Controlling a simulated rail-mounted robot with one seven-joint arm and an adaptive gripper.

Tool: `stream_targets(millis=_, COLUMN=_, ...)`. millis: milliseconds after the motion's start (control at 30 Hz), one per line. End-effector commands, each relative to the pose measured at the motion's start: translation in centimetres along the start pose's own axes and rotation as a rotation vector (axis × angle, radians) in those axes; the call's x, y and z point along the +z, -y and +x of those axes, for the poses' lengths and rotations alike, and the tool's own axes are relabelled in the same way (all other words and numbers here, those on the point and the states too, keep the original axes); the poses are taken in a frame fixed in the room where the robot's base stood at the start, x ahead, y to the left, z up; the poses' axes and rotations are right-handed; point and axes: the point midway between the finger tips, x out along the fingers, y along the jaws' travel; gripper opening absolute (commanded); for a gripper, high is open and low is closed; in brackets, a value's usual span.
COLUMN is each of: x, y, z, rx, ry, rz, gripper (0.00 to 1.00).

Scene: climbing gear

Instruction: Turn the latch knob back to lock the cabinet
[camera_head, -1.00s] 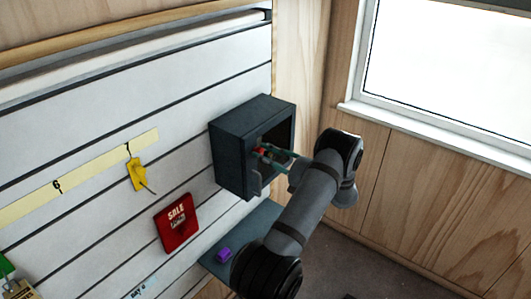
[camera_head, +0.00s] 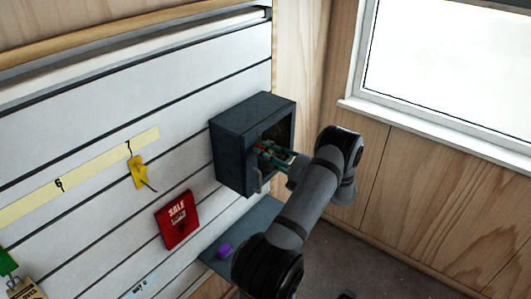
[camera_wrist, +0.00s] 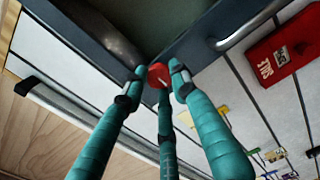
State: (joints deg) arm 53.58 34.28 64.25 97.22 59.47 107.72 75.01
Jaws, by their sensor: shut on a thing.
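The dark blue-grey cabinet (camera_head: 230,158) hangs on the slatted wall, its front facing right. Its front shows a dark recessed panel or opening inside a frame; I cannot tell which. The red latch knob (camera_wrist: 158,75) is round, with a small pale mark on its face. My gripper (camera_wrist: 160,80) has teal fingers, and its tips are closed on opposite sides of the knob. In the head view my gripper (camera_head: 270,152) is at the cabinet front, and the fingers mostly hide the knob. A silver bar handle (camera_wrist: 250,30) is beside the knob on the cabinet.
A red SALE box (camera_head: 177,219) and a yellow tag (camera_head: 138,172) hang on the wall to the left. A blue-grey shelf (camera_head: 262,220) lies below the cabinet with a small purple object (camera_head: 225,250) on it. A window (camera_head: 450,70) is at the right.

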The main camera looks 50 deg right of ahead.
Motion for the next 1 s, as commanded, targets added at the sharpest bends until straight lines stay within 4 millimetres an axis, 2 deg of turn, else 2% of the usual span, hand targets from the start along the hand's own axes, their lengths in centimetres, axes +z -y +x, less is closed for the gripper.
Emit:
stream_targets(millis=67, x=-0.5, y=0.3, z=0.2, rx=-0.008, ry=-0.014, rz=0.001, gripper=0.01)
stream_targets(millis=100, x=-0.5, y=0.3, z=0.2, rx=-0.008, ry=-0.014, rz=0.001, gripper=0.30)
stream_targets(millis=367, x=-0.3, y=0.2, z=0.1, rx=-0.004, ry=-0.008, rz=0.000, gripper=0.45)
stream_targets(millis=733, x=0.0, y=0.0, z=-0.4, rx=-0.002, ry=-0.001, rz=-0.001, gripper=0.46)
stream_targets(millis=867, x=0.1, y=0.0, z=-2.2, rx=-0.001, ry=0.002, rz=0.001, gripper=0.46)
stream_targets(millis=1000, x=0.1, y=0.0, z=-5.2, rx=-0.001, ry=0.002, rz=0.000, gripper=0.46)
